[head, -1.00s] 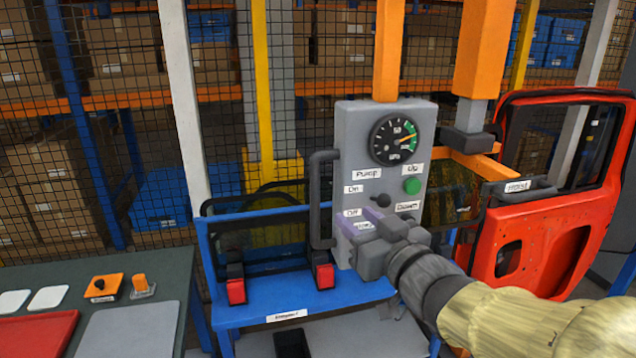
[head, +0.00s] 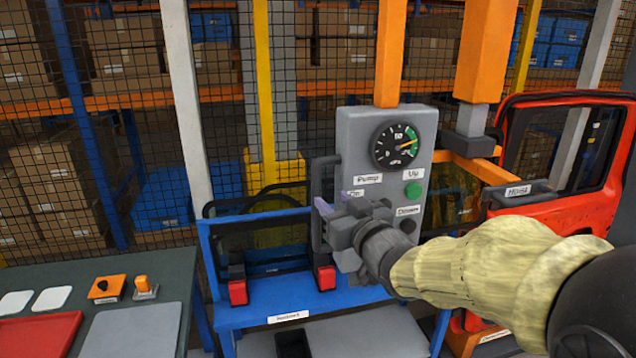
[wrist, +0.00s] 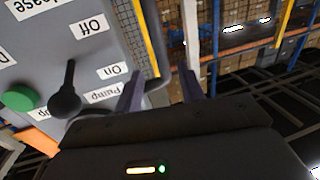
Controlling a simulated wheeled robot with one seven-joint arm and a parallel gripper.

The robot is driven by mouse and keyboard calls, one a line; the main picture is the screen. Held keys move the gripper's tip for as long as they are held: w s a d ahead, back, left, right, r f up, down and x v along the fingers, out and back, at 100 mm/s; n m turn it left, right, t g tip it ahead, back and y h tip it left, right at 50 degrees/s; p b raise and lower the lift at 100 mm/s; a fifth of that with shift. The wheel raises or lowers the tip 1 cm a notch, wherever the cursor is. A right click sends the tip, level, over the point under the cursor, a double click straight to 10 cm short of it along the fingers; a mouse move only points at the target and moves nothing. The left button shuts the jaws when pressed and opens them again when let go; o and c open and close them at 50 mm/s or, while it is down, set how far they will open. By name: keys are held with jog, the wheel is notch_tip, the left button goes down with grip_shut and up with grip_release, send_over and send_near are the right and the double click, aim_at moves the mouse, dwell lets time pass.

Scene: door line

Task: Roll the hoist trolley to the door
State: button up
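The hoist trolley's grey control box (head: 358,130) hangs on an orange post (head: 390,60), with a gauge, a green button and a dark side handle (head: 322,175) on its left. My gripper (head: 337,205) is in front of the box's lower left, at the handle, and hides part of it. In the wrist view my gripper (wrist: 160,92) has its two fingers apart, with the dark handle (wrist: 155,82) showing in the gap; I cannot tell whether they touch it. The black pump switch (wrist: 66,98) shows beside them. The red door (head: 560,235) is at the right.
A blue rack (head: 270,310) with red-tipped supports stands below the box. A bench (head: 165,270) with a red tray (head: 40,335) is at left. A mesh fence and shelving with boxes (head: 125,50) close off the back. An orange arm (head: 485,170) reaches toward the door.

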aim_at(319, 188)
jog(key=p+x, duration=0.2)
jog(key=x, duration=0.6)
jog(key=shift+w+a, duration=0.2)
jog(key=shift+w, duration=0.15)
grip_shut()
